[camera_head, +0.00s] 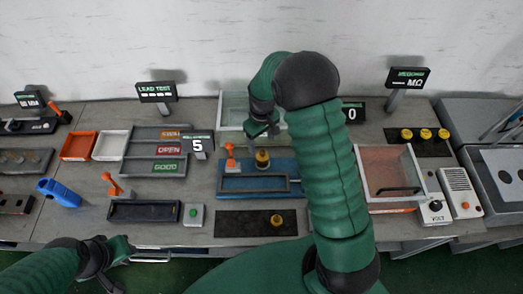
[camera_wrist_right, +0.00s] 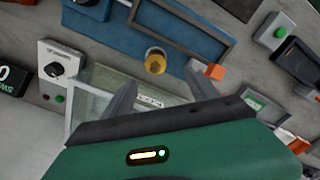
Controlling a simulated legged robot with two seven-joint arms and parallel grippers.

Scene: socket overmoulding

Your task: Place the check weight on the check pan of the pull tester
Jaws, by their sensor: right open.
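A brass check weight (camera_head: 262,158) stands upright at the back of the blue pull tester (camera_head: 285,165), left of centre. It also shows in the right wrist view (camera_wrist_right: 155,60), at the edge of the blue base. Whether a pan lies under it cannot be told. My right gripper (camera_head: 263,132) is open just behind and above it; in the wrist view its fingers (camera_wrist_right: 161,78) are spread and apart from it. Another small brass piece (camera_head: 277,220) is on the black mat in front. My left gripper (camera_head: 122,252) is low at the left, its opening unclear.
An orange lever (camera_head: 230,157) stands close left of the weight. A clear bin (camera_head: 236,108) is behind the tester. A reddish clear-walled bin (camera_head: 390,172) and a VOLT box (camera_head: 435,209) are at the right. Several yellow-topped pieces (camera_head: 405,134) stand at the back right.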

